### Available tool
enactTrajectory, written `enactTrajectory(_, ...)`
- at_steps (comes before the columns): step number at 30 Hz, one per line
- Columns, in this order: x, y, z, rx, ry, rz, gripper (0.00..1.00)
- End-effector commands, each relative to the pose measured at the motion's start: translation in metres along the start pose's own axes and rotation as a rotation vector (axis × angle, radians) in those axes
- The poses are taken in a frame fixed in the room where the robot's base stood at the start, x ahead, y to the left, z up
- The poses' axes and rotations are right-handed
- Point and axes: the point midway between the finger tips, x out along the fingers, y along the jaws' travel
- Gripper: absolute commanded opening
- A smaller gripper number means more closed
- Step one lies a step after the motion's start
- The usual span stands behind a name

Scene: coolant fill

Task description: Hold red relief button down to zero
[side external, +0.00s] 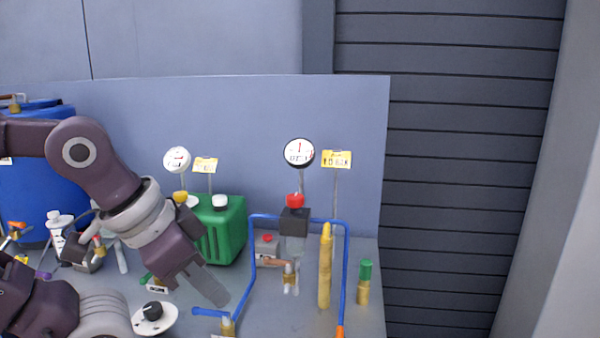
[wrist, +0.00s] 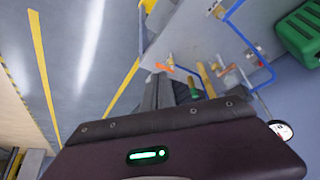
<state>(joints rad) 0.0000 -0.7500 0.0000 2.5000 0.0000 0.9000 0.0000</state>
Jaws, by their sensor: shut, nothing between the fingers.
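A red round button (side external: 295,199) sits on top of a black block (side external: 294,221) in the side external view. A round white gauge (side external: 299,152) with a dark rim stands on a post above it; its reading is too small to tell. A second, smaller red knob (side external: 267,238) is on a grey box behind. I cannot tell from a label which is the relief button. My gripper (side external: 218,298) is shut and empty, pointing down and right, left of the block and apart from both red parts. Its fingers also show in the wrist view (wrist: 158,92); the red button is not clear there.
A blue pipe frame (side external: 252,250) surrounds the block, with a tall yellow cylinder (side external: 325,268) at its right. A green canister (side external: 226,230) stands behind my gripper. A black knob on a white disc (side external: 153,312) is at the lower left. A green-topped brass fitting (side external: 364,280) is at right.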

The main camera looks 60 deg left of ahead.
Motion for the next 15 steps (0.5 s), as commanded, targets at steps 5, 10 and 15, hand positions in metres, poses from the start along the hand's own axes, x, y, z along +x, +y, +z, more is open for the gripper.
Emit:
enactTrajectory(5,-0.011,0.000,-0.008,0.000,0.005,0.000,0.00)
enactTrajectory(10,-0.048,-0.001,-0.053,-0.132,-0.020,0.023,0.00)
enactTrajectory(15,-0.048,-0.020,-0.136,-0.517,-0.057,0.093,0.00)
